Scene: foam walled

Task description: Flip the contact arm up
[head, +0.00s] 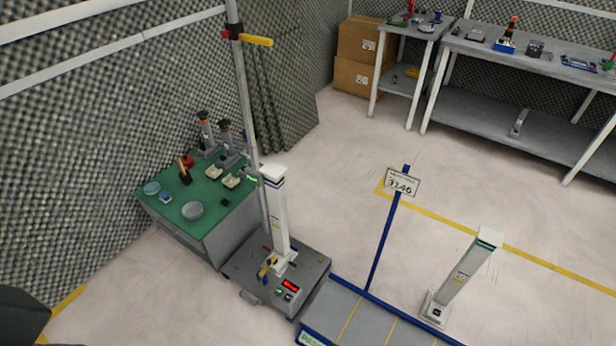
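A tall grey pole (246,110) stands behind the grey base box (300,262). The box top carries a red-lit display (291,285) and small yellow and blue parts (267,267). Neither gripper is in view; a dark shape at the lower left is unclear.
A green-topped bench (230,200) with bowls and devices stands left of the column. A blue-edged platform (350,316), a sign reading 3146 (402,183) and a second white column (464,275) are to the right.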

